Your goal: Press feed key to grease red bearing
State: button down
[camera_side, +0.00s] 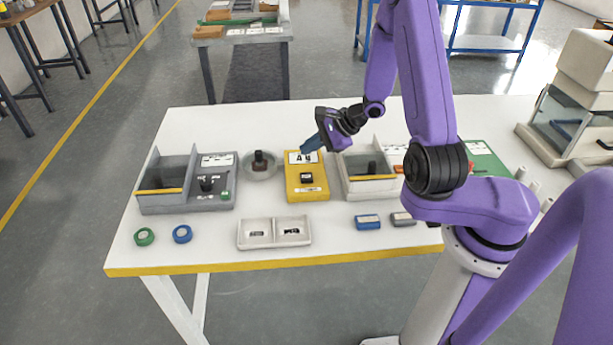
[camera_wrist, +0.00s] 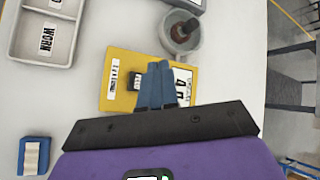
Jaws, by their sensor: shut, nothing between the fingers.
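A yellow plate (camera_side: 308,194) lies mid-table with a black key-like block (camera_side: 306,178) and a white label (camera_side: 296,157). The plate (camera_wrist: 120,66) and black block (camera_wrist: 134,83) also show in the wrist view. My gripper (camera_side: 306,148) has its blue fingers together, empty, over the plate's far, labelled end; in the wrist view the fingertips (camera_wrist: 160,66) appear beside the black block. I cannot tell whether they touch the plate. A round dish (camera_side: 249,173) left of the plate holds a dark reddish-brown piece (camera_side: 261,158). I cannot identify a red bearing for certain.
A grey open box (camera_side: 165,203) with a black knob (camera_side: 207,183) stands left. Another open box (camera_side: 372,187) stands right of the plate. A two-part white tray (camera_side: 274,242), blue block (camera_side: 368,221), and green (camera_side: 144,237) and blue rings (camera_side: 182,234) lie near the front edge.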

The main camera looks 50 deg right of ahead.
aim_at(310, 177)
notch_tip(310, 177, up, 3)
jog(key=shift+f, duration=0.1)
dwell(0.4)
jog(key=shift+f, duration=4.4)
jog(key=shift+f, duration=0.2)
jog(key=shift+f, duration=0.25)
jog(key=shift+f, duration=0.55)
jog(key=shift+r, duration=1)
